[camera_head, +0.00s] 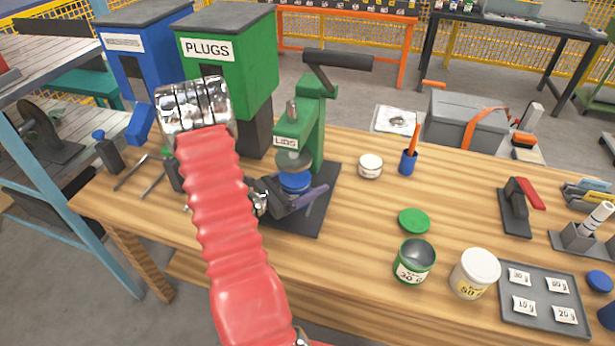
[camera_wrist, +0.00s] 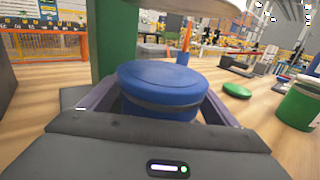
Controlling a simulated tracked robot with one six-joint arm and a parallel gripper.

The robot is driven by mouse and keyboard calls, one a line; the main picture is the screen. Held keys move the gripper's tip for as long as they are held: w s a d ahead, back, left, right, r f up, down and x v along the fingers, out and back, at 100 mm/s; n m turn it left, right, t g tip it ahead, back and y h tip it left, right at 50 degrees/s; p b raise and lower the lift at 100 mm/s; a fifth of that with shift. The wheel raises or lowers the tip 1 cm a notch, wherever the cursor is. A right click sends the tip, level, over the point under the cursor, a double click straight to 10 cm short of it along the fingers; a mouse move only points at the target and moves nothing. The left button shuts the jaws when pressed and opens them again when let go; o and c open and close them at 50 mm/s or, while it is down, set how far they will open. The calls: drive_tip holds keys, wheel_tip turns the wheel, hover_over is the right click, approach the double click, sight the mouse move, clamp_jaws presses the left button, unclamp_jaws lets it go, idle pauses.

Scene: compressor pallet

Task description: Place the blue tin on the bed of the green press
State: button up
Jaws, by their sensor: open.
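The blue tin (camera_head: 295,180) is a short round can under the ram of the green press (camera_head: 312,130), over the dark bed (camera_head: 325,212). It looks upright. In the wrist view the tin (camera_wrist: 163,85) stands between the fingers of my gripper (camera_wrist: 160,102), with the press's green column (camera_wrist: 115,40) behind it and the pale ram disc (camera_wrist: 185,5) above. My gripper (camera_head: 295,192) is open around the tin. The tin's lower part is hidden by my gripper, so I cannot tell from its underside whether it rests on the bed.
The green PLUGS box (camera_head: 235,75) stands behind left of the press. To the right are a white jar (camera_head: 370,166), a blue cup (camera_head: 408,162), a green lid (camera_head: 414,221), a green can (camera_head: 414,262) and a white tub (camera_head: 475,273). The bench just right of the bed is clear.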

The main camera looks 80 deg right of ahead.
sight(283, 189)
drive_tip(key=shift+w+a+r, duration=0.1)
drive_tip(key=shift+r, duration=0.05)
drive_tip(key=v, duration=1.1)
drive_tip(key=shift+w+a, duration=0.25)
drive_tip(key=shift+a, duration=0.05)
idle(0.5)
drive_tip(key=shift+w, duration=0.1)
drive_tip(key=shift+w+a+r, duration=0.1)
drive_tip(key=shift+a+r, duration=0.1)
drive_tip(key=shift+r, duration=0.1)
drive_tip(key=w+a+r+m+t+y, duration=0.3)
drive_tip(key=a+r+t, duration=0.3)
drive_tip(key=a, duration=0.9)
drive_tip(key=w+a+r+m+t+y, duration=0.3)
drive_tip(key=w+a+r+t+y, duration=0.2)
drive_tip(key=a, duration=1)
drive_tip(key=w+a+r+m+t+y, duration=0.3)
drive_tip(key=a+r, duration=0.5)
drive_tip(key=a, duration=0.7)
drive_tip(key=w+t+y, duration=0.1)
drive_tip(key=t+y, duration=0.1)
drive_tip(key=t, duration=0.1)
drive_tip(key=shift+w+r+t, duration=0.15)
drive_tip(key=shift+r+t, duration=0.15)
drive_tip(key=shift+t, duration=0.1)
